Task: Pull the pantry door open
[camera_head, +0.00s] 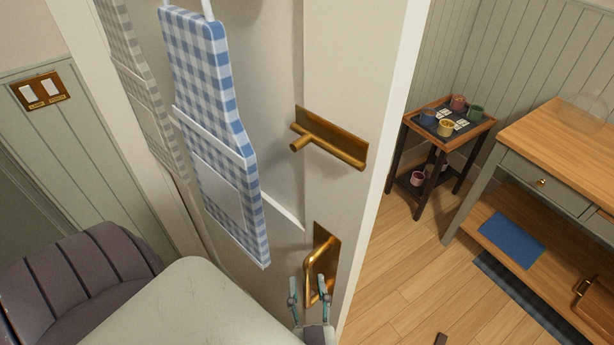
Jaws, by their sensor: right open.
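The white door (350,60) stands in the middle of the view, with a blue-and-white checked apron (213,120) hanging in front of it. A brass pull handle (309,270) on a brass plate is low on the door. My right gripper (307,285) is open in front of this handle. Its two fingers point up, and the lower part of the handle shows between them. I cannot tell whether they touch it. A second brass fitting with a horizontal bar (335,148) sits higher on the door. My left gripper is not in view.
Past the door's right edge is open wooden floor (410,265). A small dark side table (408,121) with mugs and a wooden-topped console (545,130) stand there. A brass switch plate (40,91) is on the left wall, and a grey checked apron (140,85) hangs nearby.

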